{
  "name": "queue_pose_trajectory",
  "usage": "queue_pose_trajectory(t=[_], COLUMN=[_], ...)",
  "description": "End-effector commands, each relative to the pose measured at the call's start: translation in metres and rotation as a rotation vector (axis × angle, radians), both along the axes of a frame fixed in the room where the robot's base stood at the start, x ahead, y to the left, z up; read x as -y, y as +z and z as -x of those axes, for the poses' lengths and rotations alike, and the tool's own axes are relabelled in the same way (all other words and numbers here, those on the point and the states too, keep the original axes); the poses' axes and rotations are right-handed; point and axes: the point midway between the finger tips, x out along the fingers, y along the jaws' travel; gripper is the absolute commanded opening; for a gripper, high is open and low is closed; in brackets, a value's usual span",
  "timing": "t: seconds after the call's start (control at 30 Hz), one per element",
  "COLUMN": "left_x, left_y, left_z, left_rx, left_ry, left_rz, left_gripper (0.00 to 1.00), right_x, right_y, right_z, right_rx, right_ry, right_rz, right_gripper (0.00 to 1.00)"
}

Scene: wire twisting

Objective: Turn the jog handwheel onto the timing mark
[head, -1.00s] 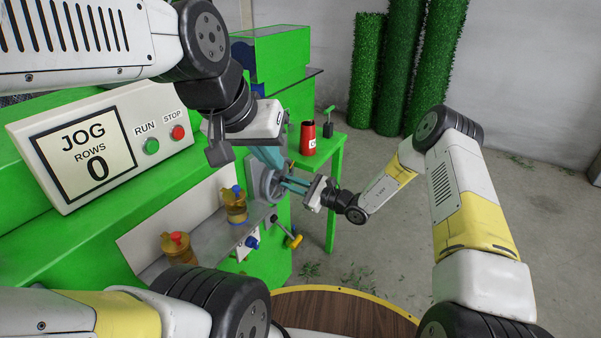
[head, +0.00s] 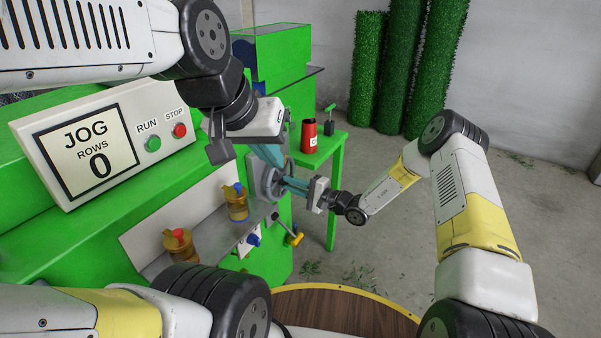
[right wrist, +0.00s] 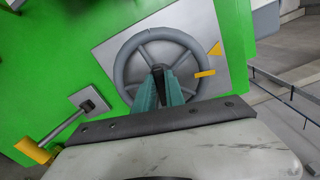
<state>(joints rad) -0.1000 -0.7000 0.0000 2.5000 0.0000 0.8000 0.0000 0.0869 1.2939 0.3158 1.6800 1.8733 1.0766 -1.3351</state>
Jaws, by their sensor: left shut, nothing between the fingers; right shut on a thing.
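The grey jog handwheel (head: 257,183) stands on a grey plate on the green machine's side; its rim and spokes show in the right wrist view (right wrist: 121,75). A yellow triangle (right wrist: 215,49) is fixed on the plate right of the rim. A yellow bar (right wrist: 205,73) on the rim sits a little below the triangle, apart from it. My right gripper (head: 285,182) is shut on the handwheel near its middle; its fingers (right wrist: 160,82) hide part of the hub. My left gripper (head: 274,160) is shut and empty, just above the wheel in the head view.
The panel (head: 85,150) reads JOG ROWS 0, with RUN (head: 153,144) and STOP (head: 180,130) buttons. Amber oil cups (head: 236,205) stand on a ledge beside the wheel. A yellow-ended lever (head: 296,239) is below it. A red can (head: 309,138) stands on a green table behind.

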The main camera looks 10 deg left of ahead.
Motion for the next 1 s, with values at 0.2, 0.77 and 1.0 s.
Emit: queue_pose_trajectory(t=[0.2, 0.77, 1.0], left_x=[0.0, 0.0, 0.0], left_y=[0.0, 0.0, 0.0], left_z=[0.0, 0.0, 0.0], left_rx=[0.0, 0.0, 0.0], left_ry=[0.0, 0.0, 0.0], left_rz=[0.0, 0.0, 0.0], left_gripper=[0.0, 0.0, 0.0], right_x=[0.0008, 0.0009, 0.0008], right_y=[-0.0023, -0.0038, -0.0039], right_z=[-0.0001, -0.0001, 0.0001], right_rx=[0.117, 0.202, 0.201], right_ry=[0.0, 0.0, 0.0], right_rz=[0.044, 0.076, 0.075], right_gripper=[0.0, 0.0, 0.22])
